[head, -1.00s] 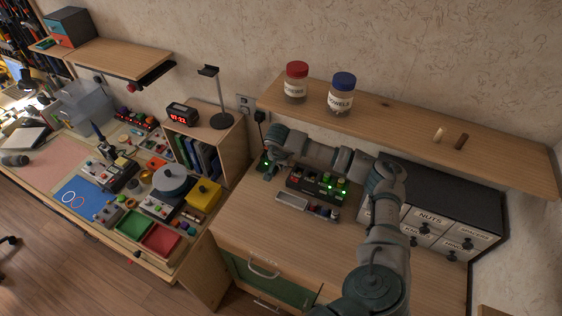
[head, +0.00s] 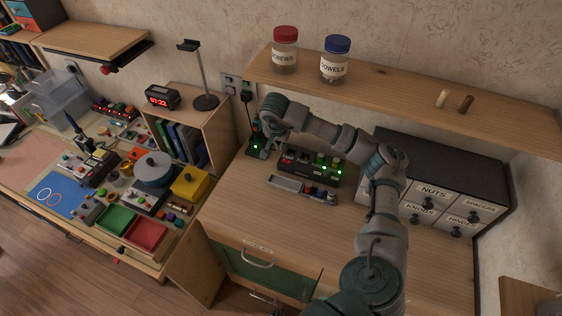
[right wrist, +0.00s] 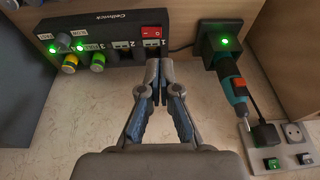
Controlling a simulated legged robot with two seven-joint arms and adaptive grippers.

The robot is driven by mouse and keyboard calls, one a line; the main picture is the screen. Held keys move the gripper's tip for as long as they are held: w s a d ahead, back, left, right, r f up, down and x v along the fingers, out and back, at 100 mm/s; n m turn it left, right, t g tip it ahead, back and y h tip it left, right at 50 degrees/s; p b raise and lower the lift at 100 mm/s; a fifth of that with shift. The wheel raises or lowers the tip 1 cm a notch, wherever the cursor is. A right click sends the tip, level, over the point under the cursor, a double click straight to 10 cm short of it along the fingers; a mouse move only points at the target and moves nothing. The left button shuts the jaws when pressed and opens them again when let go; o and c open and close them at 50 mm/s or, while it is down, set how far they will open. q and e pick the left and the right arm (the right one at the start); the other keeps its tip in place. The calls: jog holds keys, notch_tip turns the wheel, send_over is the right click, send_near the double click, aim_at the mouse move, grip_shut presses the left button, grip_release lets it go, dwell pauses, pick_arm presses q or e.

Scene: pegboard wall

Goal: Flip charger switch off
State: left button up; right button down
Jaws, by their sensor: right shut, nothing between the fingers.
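The charger (head: 312,167) is a long black box on the wooden desk, with green-lit cells at its right part in the head view. In the right wrist view, the charger (right wrist: 108,41) bears the name Cellwick and numbered slots. A bright red rocker switch (right wrist: 153,31) sits at its right end, above slot 1. My right gripper (right wrist: 158,64) is shut and empty, with its tips just below the switch in the picture. I cannot tell whether they touch the charger. My left gripper is not in view.
A teal-handled screwdriver (right wrist: 232,82) stands at a black dock with a green light, right of the gripper. A wall socket plate (right wrist: 285,150) and black plug are near it. A shelf (head: 390,95) with jars overhangs the desk. A small tray (head: 285,183) lies before the charger.

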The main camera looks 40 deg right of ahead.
aim_at(284, 159)
jog(key=x, duration=0.9)
jog(key=shift+s+d+f, duration=0.15)
jog(key=shift+d+f, duration=0.1)
jog(key=shift+d, duration=0.15)
jog(key=shift+d+f, duration=0.4)
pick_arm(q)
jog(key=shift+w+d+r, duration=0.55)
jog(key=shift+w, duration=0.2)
pick_arm(e)
jog(key=shift+a, duration=0.15)
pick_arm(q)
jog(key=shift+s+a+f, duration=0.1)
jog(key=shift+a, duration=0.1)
pick_arm(e)
jog(key=shift+a+f, duration=0.1)
jog(key=shift+a, duration=0.15)
jog(key=shift+d, duration=0.1)
